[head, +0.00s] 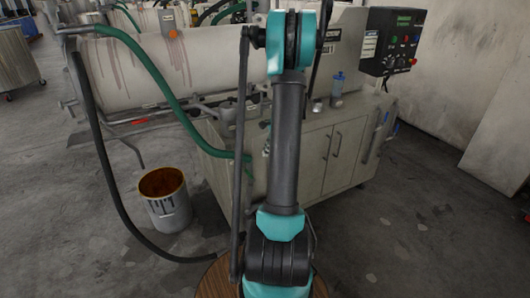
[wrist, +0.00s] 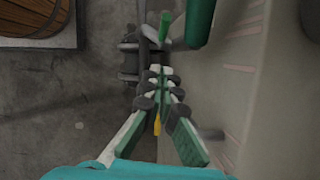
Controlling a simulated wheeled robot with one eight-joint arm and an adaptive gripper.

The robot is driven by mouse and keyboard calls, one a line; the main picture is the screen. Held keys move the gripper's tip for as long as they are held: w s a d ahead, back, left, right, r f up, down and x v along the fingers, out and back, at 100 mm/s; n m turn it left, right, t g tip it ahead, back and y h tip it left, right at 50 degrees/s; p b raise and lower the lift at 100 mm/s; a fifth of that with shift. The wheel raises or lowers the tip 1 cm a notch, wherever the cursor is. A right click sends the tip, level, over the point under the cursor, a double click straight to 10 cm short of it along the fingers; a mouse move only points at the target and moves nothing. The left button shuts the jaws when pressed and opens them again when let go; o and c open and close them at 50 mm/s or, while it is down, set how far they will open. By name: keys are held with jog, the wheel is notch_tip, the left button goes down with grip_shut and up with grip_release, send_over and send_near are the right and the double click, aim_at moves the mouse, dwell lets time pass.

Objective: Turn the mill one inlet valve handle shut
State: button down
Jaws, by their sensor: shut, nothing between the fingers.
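My gripper (wrist: 160,76) points away from the wrist camera with its green-padded fingers together and nothing held between the tips. A small yellow piece (wrist: 157,125) shows in the gap between the finger links; I cannot tell whether it is the valve handle. A short green bar (wrist: 165,28) and dark pipework (wrist: 130,62) lie just beyond the fingertips. In the head view, the pale mill drum (head: 150,68) lies behind my arm, which hides my gripper. I cannot clearly identify the inlet valve handle in either view.
A wooden barrel (wrist: 30,16) is at upper left. In the head view, a bucket (head: 167,203) and black hose (head: 103,160) are on the floor; the cabinet (head: 325,150) stands right.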

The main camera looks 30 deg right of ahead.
send_near(253, 178)
jog(key=f, duration=0.1)
jog(key=a+f, duration=0.1)
jog(key=w+a+f, duration=0.1)
jog(key=shift+w+a, duration=0.1)
jog(key=shift+a, duration=0.25)
jog(key=shift+w+a, duration=0.1)
jog(key=shift+a+h, duration=0.1)
jog(key=shift+h, duration=0.2)
jog(key=shift+a, duration=0.1)
